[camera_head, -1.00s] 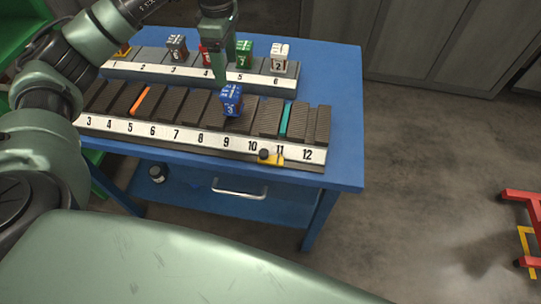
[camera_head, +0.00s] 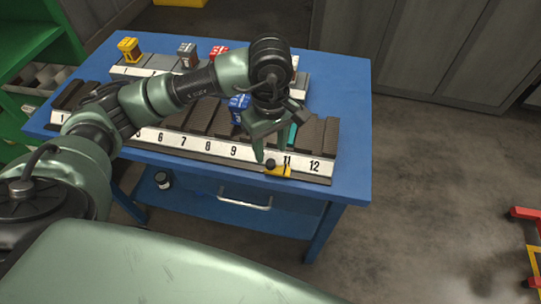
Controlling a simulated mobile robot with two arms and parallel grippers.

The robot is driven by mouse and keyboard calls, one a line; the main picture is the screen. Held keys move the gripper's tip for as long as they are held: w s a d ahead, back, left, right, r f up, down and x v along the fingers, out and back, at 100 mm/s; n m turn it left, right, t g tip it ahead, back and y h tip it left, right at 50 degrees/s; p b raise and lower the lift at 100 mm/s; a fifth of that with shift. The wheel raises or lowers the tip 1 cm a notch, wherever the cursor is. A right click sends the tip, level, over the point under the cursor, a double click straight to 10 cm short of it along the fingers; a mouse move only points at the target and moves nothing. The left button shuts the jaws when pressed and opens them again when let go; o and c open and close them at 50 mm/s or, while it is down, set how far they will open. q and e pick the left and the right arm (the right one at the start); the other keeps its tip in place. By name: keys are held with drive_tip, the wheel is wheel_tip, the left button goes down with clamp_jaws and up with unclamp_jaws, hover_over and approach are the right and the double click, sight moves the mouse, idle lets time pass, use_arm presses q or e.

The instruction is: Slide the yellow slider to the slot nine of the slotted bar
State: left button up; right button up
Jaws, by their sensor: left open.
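The slotted bar (camera_head: 208,146) lies along the front of the blue table, with numbered white labels below dark slots. My left gripper (camera_head: 268,154) is open and points down right at the knob. Its fingertips are close to the knob; I cannot tell whether they touch it. The gripper hides label 10. Label 9 shows to its left. My right gripper is not in view.
Behind is a second numbered bar with yellow (camera_head: 129,50), grey (camera_head: 187,55) and red (camera_head: 219,53) blocks. A teal strip (camera_head: 293,133) sits in the bar. Open floor lies to the right.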

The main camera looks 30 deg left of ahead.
sight(271, 162)
use_arm(q)
drive_tip(key=shift+f+p, duration=0.45)
drive_tip(key=shift+f, duration=1.9)
clamp_jaws()
drive_tip(key=shift+w, duration=0.1)
